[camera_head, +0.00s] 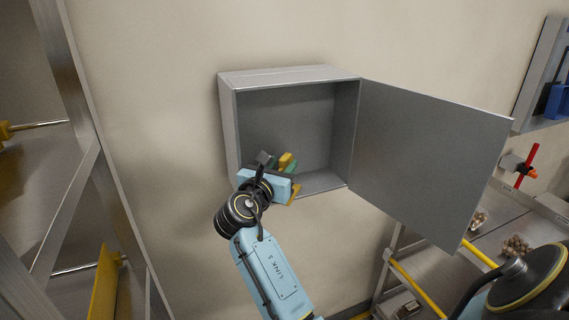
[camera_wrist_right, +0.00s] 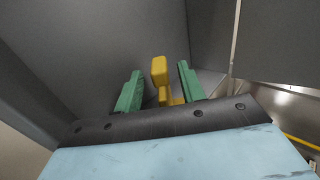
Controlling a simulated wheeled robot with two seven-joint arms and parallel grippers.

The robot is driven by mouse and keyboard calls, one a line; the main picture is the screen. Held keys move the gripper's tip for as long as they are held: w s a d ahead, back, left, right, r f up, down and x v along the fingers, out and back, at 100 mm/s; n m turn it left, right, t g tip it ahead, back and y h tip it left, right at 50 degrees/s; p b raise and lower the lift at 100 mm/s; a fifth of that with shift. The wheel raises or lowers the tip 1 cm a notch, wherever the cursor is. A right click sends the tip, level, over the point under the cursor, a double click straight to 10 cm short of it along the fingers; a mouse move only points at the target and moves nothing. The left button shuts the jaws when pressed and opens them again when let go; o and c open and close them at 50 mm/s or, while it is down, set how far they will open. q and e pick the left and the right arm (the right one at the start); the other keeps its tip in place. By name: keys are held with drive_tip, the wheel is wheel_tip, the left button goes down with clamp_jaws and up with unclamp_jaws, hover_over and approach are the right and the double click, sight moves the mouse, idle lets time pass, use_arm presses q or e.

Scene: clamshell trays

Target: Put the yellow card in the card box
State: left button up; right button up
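A grey wall box (camera_head: 228,110) hangs open on the wall. My right gripper (camera_head: 280,166) is at its opening, pointing inside. In the right wrist view its two green fingers (camera_wrist_right: 160,90) stand apart. A yellow piece (camera_wrist_right: 160,70), which looks like the yellow card, stands upright between them, with a gap visible on each side. In the head view the yellow piece (camera_head: 286,160) shows just above the fingers. More yellow shows low beside the gripper; I cannot tell whether it is the same piece. The gripper hides the piece's lower part. My left gripper is not in view.
The box's grey door (camera_head: 430,150) swings wide open to the right. A metal frame (camera_head: 90,130) with yellow parts stands at the left. Shelves with a yellow rail (camera_head: 420,290) and small bins are at the lower right. The wall left of the box is bare.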

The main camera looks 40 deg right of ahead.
drive_tip(key=b+v, duration=0.1)
drive_tip(key=v, duration=0.8)
drive_tip(key=shift+s+a, duration=0.2)
drive_tip(key=shift+a, duration=0.1)
